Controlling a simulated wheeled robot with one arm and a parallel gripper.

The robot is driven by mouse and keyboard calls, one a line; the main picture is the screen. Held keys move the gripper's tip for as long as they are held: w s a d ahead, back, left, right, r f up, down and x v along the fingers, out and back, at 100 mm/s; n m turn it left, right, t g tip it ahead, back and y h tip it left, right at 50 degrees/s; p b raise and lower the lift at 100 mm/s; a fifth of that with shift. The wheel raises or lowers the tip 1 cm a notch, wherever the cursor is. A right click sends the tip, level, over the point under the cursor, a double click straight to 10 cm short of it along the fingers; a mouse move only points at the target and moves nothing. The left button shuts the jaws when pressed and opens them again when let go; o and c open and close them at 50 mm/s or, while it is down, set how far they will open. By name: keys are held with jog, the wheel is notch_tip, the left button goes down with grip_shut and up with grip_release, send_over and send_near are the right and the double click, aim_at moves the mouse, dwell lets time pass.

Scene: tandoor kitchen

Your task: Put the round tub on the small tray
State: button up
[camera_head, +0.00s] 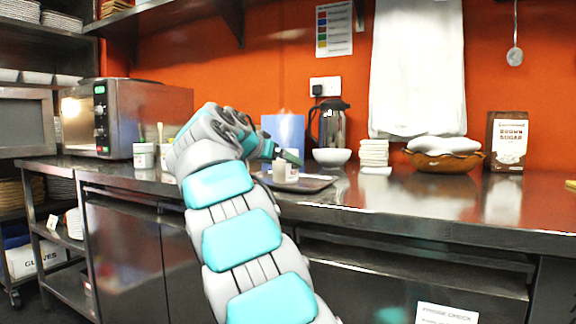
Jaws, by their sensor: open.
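The small dark tray (318,184) lies on the steel counter, just beyond my arm's bend. A small pale container (291,171) and a whitish piece beside it stand at the tray, under my gripper. A white round tub with a label (144,157) stands on the counter at the left, and another small container (165,155) is next to it, partly behind my arm. I cannot tell which of these is the round tub meant. My gripper (284,158) is open, with its dark fingers just above or beside the pale container; contact is unclear. My wrist hides part of the tray.
A microwave oven (135,108) stands at the left. Behind the tray are a blue board (284,135), a dark jug (332,122) and a white bowl (332,156). Stacked white pieces (374,153), a brown basket (444,162) and a brown sugar bag (507,141) stand right. The counter's right front is clear.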

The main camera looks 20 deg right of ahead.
jog(key=v, duration=0.6)
jog(key=shift+s+a+r, duration=0.15)
